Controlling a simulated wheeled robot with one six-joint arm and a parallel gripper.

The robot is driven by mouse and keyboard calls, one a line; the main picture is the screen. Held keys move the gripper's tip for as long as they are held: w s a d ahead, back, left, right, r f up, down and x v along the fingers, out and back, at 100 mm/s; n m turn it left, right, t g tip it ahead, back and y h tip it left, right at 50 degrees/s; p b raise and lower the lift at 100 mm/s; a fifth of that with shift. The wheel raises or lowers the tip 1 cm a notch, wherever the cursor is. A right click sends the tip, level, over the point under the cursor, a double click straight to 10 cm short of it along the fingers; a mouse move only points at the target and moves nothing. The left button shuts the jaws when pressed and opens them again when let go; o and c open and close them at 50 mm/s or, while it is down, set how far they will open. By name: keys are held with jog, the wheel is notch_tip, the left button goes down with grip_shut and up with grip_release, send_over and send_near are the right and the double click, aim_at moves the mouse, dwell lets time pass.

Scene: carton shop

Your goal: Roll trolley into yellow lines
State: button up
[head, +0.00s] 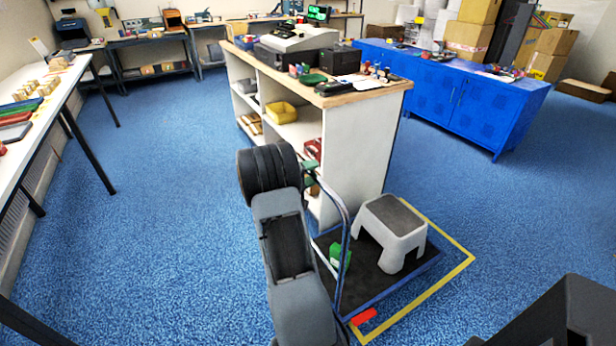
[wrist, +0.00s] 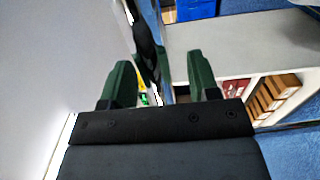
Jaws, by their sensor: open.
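The trolley has a dark deck with a blue rim (head: 400,291) and a bent push handle (head: 345,245) at its left end. It stands beside the white shelf counter. Yellow lines (head: 425,298) show on the floor along its right and near sides, with a strip of blue floor between. At the near left, the line passes out of sight by the deck. My gripper (wrist: 160,82) is open in the wrist view, with a thin upright bar, likely the handle, seen between its green fingers. In the head view my arm mostly hides it; a green bit shows by the handle top.
A grey step stool (head: 392,232) and a green box (head: 339,257) ride on the deck. A red piece (head: 364,316) is at its near corner. The white counter (head: 355,150) stands close behind; a blue cabinet (head: 450,100) is farther right. Floor is open at left and right.

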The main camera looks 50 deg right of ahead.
jog(key=c, duration=1)
grip_shut()
jog(key=shift+f, duration=0.1)
dwell(0.4)
